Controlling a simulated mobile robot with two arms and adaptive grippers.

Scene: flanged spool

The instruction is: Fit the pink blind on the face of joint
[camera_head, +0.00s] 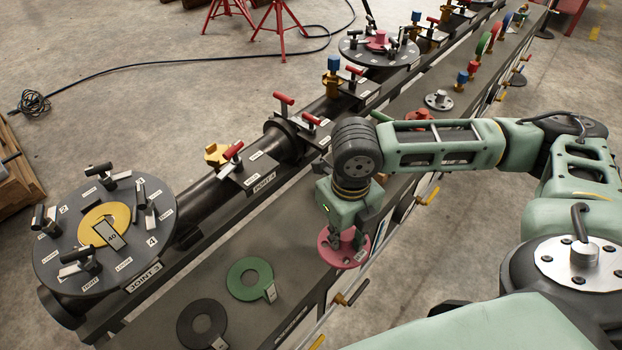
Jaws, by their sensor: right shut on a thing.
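My right gripper (347,232) points down and is shut on the pink blind (333,256), a round plate with holes and a pale tag. It is over the near edge of the grey bench; whether the blind touches the bench I cannot tell. The joint 3 face (60,222) is a dark round flange at left, with several clamps around it and a yellow ring tagged 40 (92,218) at its centre. A second round face (352,50) stands farther back, with a pink piece (377,41) at its middle. My left gripper is not in view.
A green ring (238,279) and a black ring (190,328) lie on the bench left of the gripper. A dark pipe (205,203) with red-handled clamps runs along the bench's far side. A flanged metal piece (439,101) sits behind my right arm. Yellow handles line the near edge.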

